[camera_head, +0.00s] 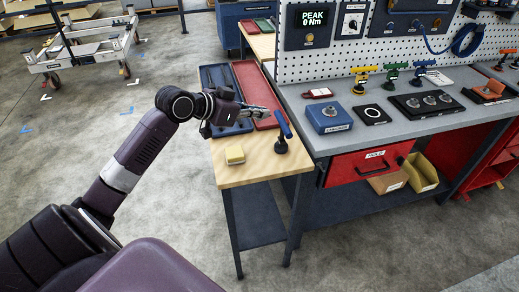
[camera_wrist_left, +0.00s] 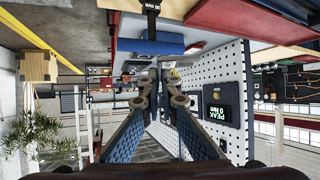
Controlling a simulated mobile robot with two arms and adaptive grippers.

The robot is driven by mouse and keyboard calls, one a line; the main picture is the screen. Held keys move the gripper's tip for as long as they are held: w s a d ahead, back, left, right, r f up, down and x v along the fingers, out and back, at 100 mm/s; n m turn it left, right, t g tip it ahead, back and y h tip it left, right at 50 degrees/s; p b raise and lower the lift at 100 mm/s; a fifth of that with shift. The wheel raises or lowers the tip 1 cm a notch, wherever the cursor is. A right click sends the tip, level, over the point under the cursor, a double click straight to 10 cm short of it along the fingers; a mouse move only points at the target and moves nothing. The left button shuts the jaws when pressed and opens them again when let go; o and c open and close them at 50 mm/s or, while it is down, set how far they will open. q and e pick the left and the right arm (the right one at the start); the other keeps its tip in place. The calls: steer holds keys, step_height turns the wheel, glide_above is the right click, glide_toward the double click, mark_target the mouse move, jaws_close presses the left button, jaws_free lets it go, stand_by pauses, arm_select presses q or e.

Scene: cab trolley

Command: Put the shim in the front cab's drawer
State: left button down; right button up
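I cannot make out a shim for certain in either view. My left gripper (camera_head: 262,113) is above the wooden-topped side table (camera_head: 262,171), close to a blue-handled tool (camera_head: 283,126) with a dark round base. In the left wrist view the gripper's fingers (camera_wrist_left: 159,76) come close together, with nothing visible between them. A red drawer (camera_head: 350,173) with a dark handle and white label sits under the grey bench and looks shut. My right gripper is out of view.
A yellow block (camera_head: 235,155) lies on the side table, with blue (camera_head: 216,83) and red trays (camera_head: 252,82) behind it. The grey bench (camera_head: 425,133) carries a blue box (camera_head: 329,118) and several small fixtures. A pegboard (camera_head: 345,63) stands behind.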

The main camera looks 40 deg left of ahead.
mark_target(259, 158)
arm_select(q)
step_height(259, 158, down, 16)
steer(key=shift+r+p, duration=0.2)
steer(key=shift+p, duration=0.5)
steer(key=shift+f, duration=0.15)
steer(key=c, duration=2.2)
jaws_free()
steer(key=shift+o, duration=0.2)
